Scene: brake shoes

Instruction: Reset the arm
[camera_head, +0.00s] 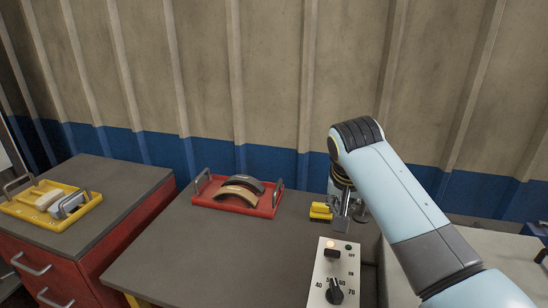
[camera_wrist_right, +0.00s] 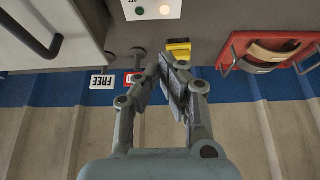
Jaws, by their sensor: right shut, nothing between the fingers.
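My right arm comes in from the right in the head view. Its gripper (camera_head: 343,220) points down above the back of the grey table, beside a yellow block-like part. In the right wrist view the gripper (camera_wrist_right: 163,70) has its fingers together with nothing between them. The yellow part (camera_head: 320,211) lies just left of the gripper and also shows beyond the fingertips in the right wrist view (camera_wrist_right: 179,48). I cannot tell whether the gripper touches it. My left gripper is not in view.
A red tray (camera_head: 265,212) holds two curved brake shoes, one tan (camera_head: 237,193) and one dark (camera_head: 246,182). A control box (camera_head: 321,276) with a knob stands at the front. A yellow tray (camera_head: 75,218) sits on the left cabinet. The table's left-front area is clear.

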